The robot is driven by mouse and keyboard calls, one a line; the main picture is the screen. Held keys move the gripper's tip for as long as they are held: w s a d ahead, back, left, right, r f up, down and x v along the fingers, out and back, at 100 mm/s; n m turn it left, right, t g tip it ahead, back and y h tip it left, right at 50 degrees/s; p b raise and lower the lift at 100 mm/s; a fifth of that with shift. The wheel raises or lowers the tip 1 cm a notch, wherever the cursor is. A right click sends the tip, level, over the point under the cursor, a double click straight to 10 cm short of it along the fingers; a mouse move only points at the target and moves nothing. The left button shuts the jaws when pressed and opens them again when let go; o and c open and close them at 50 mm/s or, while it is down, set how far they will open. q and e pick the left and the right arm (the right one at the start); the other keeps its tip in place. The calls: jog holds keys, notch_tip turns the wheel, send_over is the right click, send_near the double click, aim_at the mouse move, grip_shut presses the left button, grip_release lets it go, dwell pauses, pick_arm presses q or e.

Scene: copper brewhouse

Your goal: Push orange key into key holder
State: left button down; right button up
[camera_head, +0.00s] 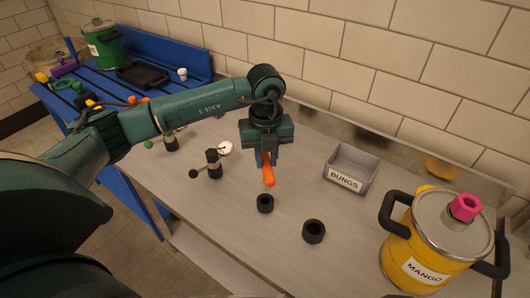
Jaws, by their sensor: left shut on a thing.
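My left gripper (266,158) hangs down over the middle of the steel table, shut on the orange key (268,176). The key points down, close to upright. Its lower end shows just above a black ring-shaped holder (265,203) on the table, with a small gap between them in the picture. A second black ring (313,231) stands to the right and nearer. I cannot tell from the picture which ring is the key holder. My right gripper is not in view.
A grey bin labelled BUNGS (351,169) stands at the back right. A yellow MANGO pot (425,245) with black handles stands at right. Black valve fittings (213,163) stand left of my gripper. A blue slatted table (150,60) holds a green pot (103,45).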

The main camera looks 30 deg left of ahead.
pick_arm(q)
jog(key=n, duration=0.4)
jog(key=w+n, duration=0.1)
jog(key=n, duration=0.1)
jog(key=shift+a+f, duration=0.25)
jog(key=shift+a, duration=0.05)
jog(key=n, duration=0.3)
jog(key=shift+w+a+f, duration=0.1)
jog(key=shift+w+a, duration=0.1)
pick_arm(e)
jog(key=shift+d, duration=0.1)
pick_arm(q)
jog(key=shift+f, duration=0.6)
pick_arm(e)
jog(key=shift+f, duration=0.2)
pick_arm(q)
notch_tip(320, 180, down, 4)
jog(key=b, duration=0.3)
jog(key=shift+r, duration=0.25)
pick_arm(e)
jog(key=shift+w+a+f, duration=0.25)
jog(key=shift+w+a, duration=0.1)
pick_arm(q)
jog(key=shift+f, duration=0.45)
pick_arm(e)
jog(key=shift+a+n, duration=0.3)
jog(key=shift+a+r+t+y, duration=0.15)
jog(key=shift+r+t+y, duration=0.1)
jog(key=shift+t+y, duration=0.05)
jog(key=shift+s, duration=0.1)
